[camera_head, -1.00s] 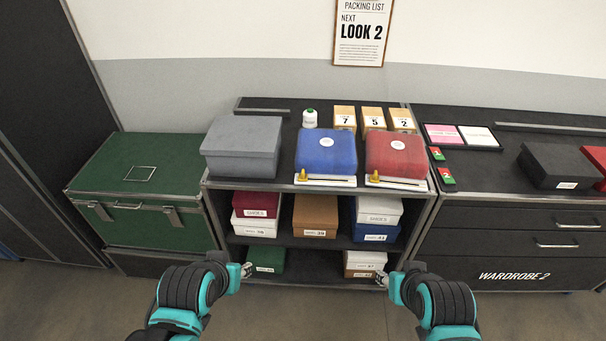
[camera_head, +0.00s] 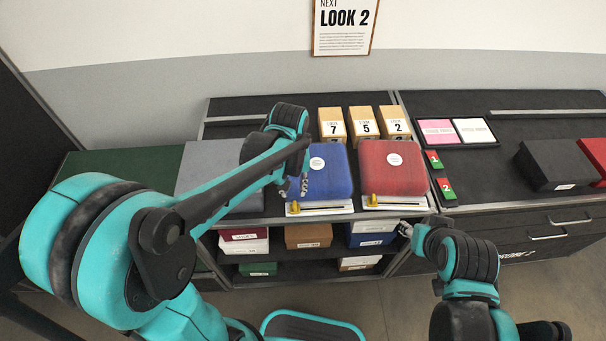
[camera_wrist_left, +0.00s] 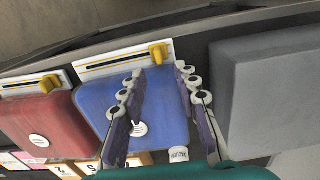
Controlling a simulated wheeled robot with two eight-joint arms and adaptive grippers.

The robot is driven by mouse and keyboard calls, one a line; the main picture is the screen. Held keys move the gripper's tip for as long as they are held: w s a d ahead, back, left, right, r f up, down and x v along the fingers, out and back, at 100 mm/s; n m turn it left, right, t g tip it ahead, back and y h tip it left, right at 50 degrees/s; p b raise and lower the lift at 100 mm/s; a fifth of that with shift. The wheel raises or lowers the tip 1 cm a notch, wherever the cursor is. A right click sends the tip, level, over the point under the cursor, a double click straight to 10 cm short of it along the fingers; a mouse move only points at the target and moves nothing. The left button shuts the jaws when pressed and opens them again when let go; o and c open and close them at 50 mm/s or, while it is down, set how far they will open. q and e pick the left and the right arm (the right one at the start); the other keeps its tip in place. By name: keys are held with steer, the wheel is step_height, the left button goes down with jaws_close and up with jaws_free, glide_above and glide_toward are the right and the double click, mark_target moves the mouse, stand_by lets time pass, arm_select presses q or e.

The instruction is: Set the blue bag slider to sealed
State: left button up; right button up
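The blue bag (camera_head: 327,172) lies on the shelf top, with a white slider plate (camera_head: 325,209) along its front edge. Its yellow slider knob (camera_head: 295,207) is at the left end of the track. In the left wrist view the picture is turned, and the knob (camera_wrist_left: 158,53) shows at the right end of the track. My left gripper (camera_head: 293,189) is over the blue bag's left front, close to the knob; in the wrist view its fingers (camera_wrist_left: 160,76) are apart with nothing between them. My right gripper (camera_head: 405,229) is low, in front of the shelf; its fingers are too small to judge.
A red bag (camera_head: 394,170) with its own yellow knob (camera_head: 373,200) lies to the right. A grey box (camera_wrist_left: 275,95) stands beside the blue bag, partly hidden by my left arm in the head view. Numbered boxes (camera_head: 365,125) stand behind. Floor in front is open.

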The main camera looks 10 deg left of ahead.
mark_target(295, 204)
arm_select(q)
steer(key=shift+w+d+f, duration=0.1)
steer(key=shift+w+f, duration=0.1)
step_height(295, 204, down, 7)
steer(key=b, duration=0.3)
steer(key=shift+s+f, duration=0.1)
steer(key=shift+f, duration=0.1)
jaws_close()
